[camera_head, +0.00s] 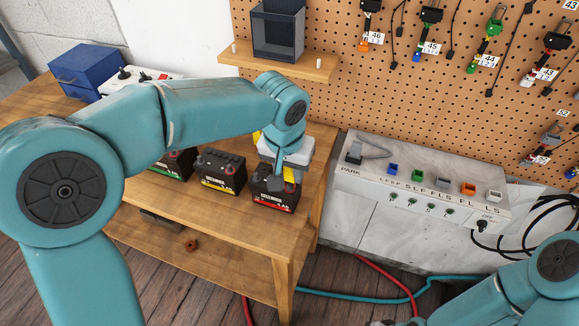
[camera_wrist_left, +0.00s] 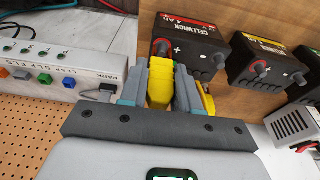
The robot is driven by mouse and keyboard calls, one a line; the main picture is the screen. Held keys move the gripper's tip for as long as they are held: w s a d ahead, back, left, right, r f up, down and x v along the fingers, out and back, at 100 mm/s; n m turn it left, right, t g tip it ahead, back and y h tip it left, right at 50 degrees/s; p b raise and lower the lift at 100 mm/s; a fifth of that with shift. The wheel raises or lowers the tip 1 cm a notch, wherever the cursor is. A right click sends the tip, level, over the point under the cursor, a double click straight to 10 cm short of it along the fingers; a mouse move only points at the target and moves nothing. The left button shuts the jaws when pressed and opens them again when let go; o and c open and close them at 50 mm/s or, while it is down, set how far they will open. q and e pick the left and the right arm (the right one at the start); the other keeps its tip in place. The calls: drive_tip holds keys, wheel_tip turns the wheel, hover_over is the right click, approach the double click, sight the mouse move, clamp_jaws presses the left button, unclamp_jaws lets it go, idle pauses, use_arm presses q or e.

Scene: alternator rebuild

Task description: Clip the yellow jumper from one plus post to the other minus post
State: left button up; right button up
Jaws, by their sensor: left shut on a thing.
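My left gripper (camera_wrist_left: 158,88) is shut on a yellow jumper clip (camera_wrist_left: 160,78). The clip's tip is at the red plus post (camera_wrist_left: 160,48) of the red-label battery (camera_wrist_left: 196,27); I cannot tell if it grips the post. Another yellow piece (camera_wrist_left: 207,102) shows beside the right finger, partly hidden. In the head view my left gripper (camera_head: 284,180) is over the red-label battery (camera_head: 272,198), hiding part of its top. The yellow-label battery (camera_head: 221,174) stands to its left, its red post (camera_wrist_left: 258,74) showing in the wrist view. My right gripper is out of frame.
A green-label battery (camera_head: 176,166) stands further left, partly behind my arm. A grey switch panel (camera_head: 420,190) is right of the wooden bench (camera_head: 240,224). A pegboard (camera_head: 420,90) with hanging leads is behind. Red and teal cables lie on the floor.

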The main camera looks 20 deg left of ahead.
use_arm(q)
drive_tip(key=shift+f, duration=0.15)
drive_tip(key=o, duration=0.8)
drive_tip(key=p+v, duration=0.2)
drive_tip(key=v, duration=0.1)
drive_tip(key=w+p+v, duration=0.1)
drive_tip(key=p+v, duration=0.4)
drive_tip(key=shift+w+r, duration=0.35)
drive_tip(key=shift+r, duration=0.15)
drive_tip(key=shift+f, duration=0.1)
